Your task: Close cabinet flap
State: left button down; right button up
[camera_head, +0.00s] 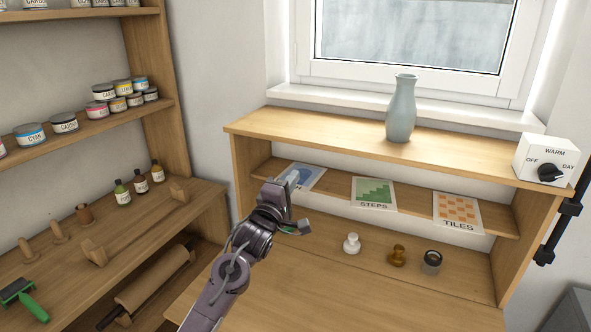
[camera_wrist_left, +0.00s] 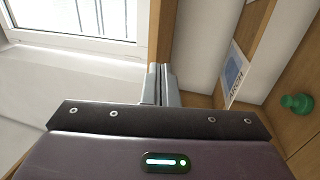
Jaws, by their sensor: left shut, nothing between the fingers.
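The wooden cabinet (camera_head: 246,129) stands under the window with its front open. A broad wooden board (camera_head: 330,300), which looks like its lowered flap, lies flat before the compartment. My left gripper (camera_head: 291,180) is shut and empty at the cabinet's left side, in front of the blue card. In the left wrist view my left gripper (camera_wrist_left: 160,84) has its fingertips together, close to a wooden edge (camera_wrist_left: 160,40); I cannot tell whether they touch it. My right gripper is not in view.
Inside are a blue card (camera_head: 309,174), a steps card (camera_head: 373,194), a tiles card (camera_head: 458,212), white (camera_head: 351,243) and brown (camera_head: 397,255) stamps, and a dark round item (camera_head: 432,262). A vase (camera_head: 401,108) and dial box (camera_head: 546,160) stand on top. A workbench (camera_head: 200,205) is left.

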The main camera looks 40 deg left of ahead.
pick_arm(q)
jog(key=shift+x, duration=0.9)
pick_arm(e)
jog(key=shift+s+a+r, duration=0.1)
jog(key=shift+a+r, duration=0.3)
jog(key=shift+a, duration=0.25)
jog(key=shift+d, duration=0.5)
